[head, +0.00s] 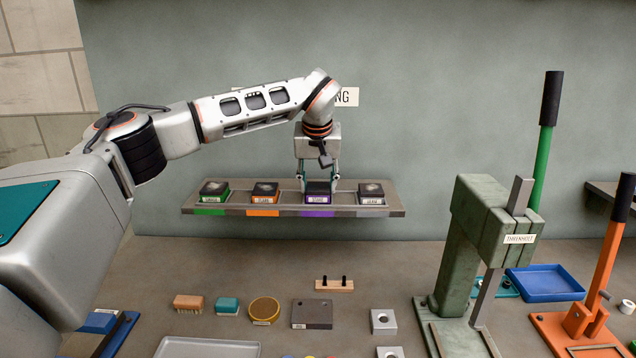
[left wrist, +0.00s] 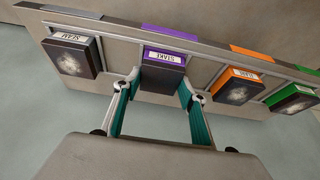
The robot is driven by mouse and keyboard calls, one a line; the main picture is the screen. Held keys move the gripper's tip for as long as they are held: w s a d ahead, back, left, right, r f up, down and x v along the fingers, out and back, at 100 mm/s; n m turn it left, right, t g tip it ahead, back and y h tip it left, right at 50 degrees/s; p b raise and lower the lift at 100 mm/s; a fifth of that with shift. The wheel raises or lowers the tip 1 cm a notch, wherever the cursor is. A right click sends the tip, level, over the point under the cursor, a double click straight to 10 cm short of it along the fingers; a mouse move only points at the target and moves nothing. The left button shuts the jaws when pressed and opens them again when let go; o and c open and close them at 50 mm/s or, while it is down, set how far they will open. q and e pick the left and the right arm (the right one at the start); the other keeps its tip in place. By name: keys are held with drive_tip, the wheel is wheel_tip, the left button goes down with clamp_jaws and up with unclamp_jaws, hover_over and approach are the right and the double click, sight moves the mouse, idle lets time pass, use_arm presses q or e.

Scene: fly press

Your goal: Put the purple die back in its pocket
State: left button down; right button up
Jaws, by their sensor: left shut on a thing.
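The purple die (head: 317,193) is a dark block with a purple, labelled front. It sits at the purple-marked pocket of the wall shelf (head: 395,212), third from the left in the head view. My left gripper (head: 318,184) reaches down from above and is shut on the die, one finger on each side. In the left wrist view the purple die (left wrist: 164,68) lies between the teal fingers of the gripper (left wrist: 160,92), by the purple strip. I cannot tell whether it is fully seated. My right gripper is not in view.
A green die (head: 213,192) and an orange die (head: 264,192) stand left of it, and a grey-labelled die (head: 371,193) stands right. Below, the bench holds a brush (head: 188,302), a tin (head: 264,310) and blocks. A green press (head: 470,250) stands to the right.

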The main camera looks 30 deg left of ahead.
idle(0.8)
use_arm(q)
drive_tip(key=c, duration=1.1)
unclamp_jaws()
drive_tip(key=shift+f, duration=0.15)
drive_tip(key=v, duration=1.2)
drive_tip(key=shift+s, duration=0.1)
